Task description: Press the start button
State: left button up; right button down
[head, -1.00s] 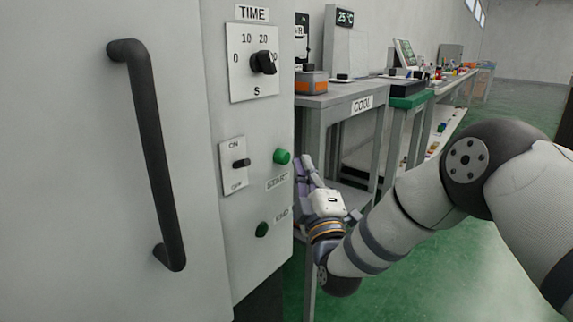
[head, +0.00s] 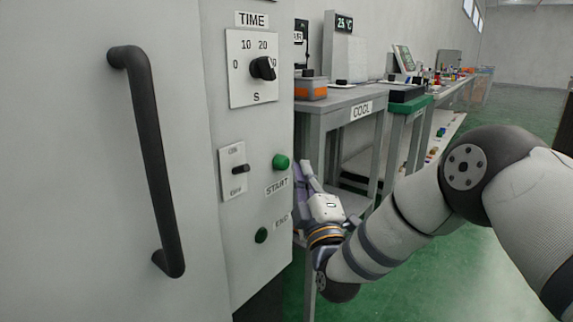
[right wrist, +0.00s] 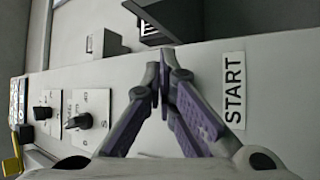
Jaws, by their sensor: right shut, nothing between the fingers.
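The green start button (head: 281,161) is on the light grey control panel, above the START label (head: 277,186). My right gripper (head: 303,173) is at the panel's right edge, just right of the button in the head view, with its fingers partly hidden by the panel. In the right wrist view its fingertips (right wrist: 160,78) are together with nothing between them, in front of the panel. The START label (right wrist: 233,90) is right of the fingers there. The button does not show in that view, and I cannot tell whether the fingers touch it. My left gripper is not in view.
A second green button (head: 261,236) by the END label, a toggle switch (head: 240,169) and a TIME knob (head: 263,68) are on the same panel. A long black handle (head: 150,165) stands out at left. A COOL table (head: 362,108) stands behind my right gripper.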

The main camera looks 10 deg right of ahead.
dwell(0.4)
jog(key=shift+w+a, duration=0.25)
jog(key=shift+w, duration=0.1)
jog(key=shift+w+a, duration=0.35)
jog(key=shift+w, duration=0.1)
dwell(0.8)
jog(key=shift+s+d+p, duration=0.6)
jog(key=shift+s+p, duration=0.05)
jog(key=shift+s, duration=0.15)
